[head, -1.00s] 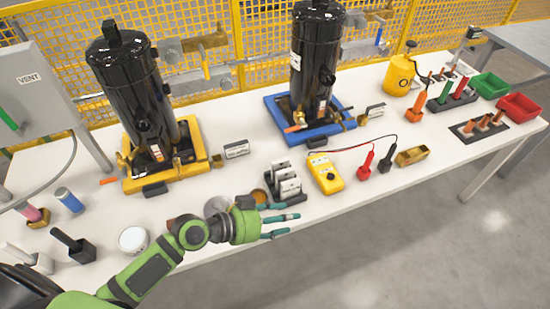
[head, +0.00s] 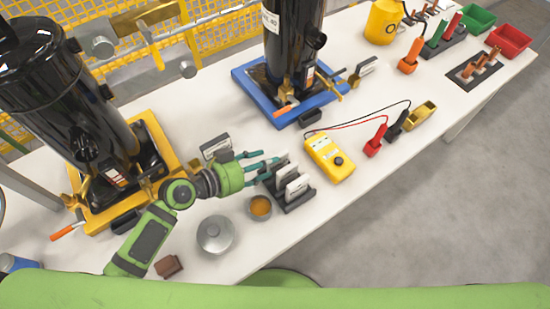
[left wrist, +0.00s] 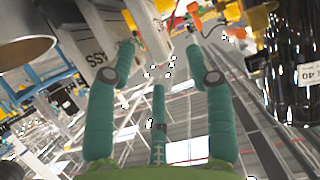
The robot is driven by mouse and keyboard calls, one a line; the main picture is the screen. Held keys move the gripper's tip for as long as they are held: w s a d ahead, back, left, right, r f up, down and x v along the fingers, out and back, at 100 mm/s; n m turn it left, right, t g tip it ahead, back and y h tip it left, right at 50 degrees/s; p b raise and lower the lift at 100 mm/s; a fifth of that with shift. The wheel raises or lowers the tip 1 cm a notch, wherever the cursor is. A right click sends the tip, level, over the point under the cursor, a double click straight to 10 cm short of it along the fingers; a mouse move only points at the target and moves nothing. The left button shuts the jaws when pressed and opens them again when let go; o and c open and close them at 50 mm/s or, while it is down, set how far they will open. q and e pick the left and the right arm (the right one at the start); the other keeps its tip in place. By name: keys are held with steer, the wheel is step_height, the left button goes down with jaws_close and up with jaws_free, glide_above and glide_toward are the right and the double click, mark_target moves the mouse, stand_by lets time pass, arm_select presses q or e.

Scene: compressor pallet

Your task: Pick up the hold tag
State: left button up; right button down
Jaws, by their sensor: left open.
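White tags (head: 295,185) stand upright in a dark rack (head: 297,203) near the table's front edge. Their lettering is too small to read in the head view, so I cannot tell which is the hold tag. My left gripper (head: 272,163) is open, its teal fingers reaching right at the rack's far left end, close to the rearmost tag; contact is unclear. In the left wrist view, the open fingers (left wrist: 160,62) have nothing visibly between them. A pale tag (left wrist: 95,50) with partly readable lettering ending in "SS" is beside the left finger. My right gripper is out of view.
A yellow meter (head: 329,157) with red and black probes lies right of the rack. A small amber-filled dish (head: 260,208) and a round metal lid (head: 215,234) are in front of the gripper. Black cylinders on yellow (head: 155,130) and blue (head: 245,80) bases stand behind.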

mark_target(288, 156)
arm_select(q)
steer(key=shift+x, duration=1.2)
steer(key=p+x, duration=0.1)
steer(key=x, duration=0.2)
steer(key=shift+d+r+p, duration=0.15)
steer(key=shift+d+p, duration=0.05)
steer(key=shift+p, duration=0.1)
steer(key=shift+x, duration=0.95)
steer(key=shift+w+d+f, duration=0.1)
steer(key=shift+w+f, duration=0.1)
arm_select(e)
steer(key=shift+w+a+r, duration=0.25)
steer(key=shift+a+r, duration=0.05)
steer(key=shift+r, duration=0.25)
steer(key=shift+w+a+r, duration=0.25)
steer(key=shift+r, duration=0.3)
arm_select(q)
steer(key=shift+c, duration=0.8)
steer(key=c, duration=0.9)
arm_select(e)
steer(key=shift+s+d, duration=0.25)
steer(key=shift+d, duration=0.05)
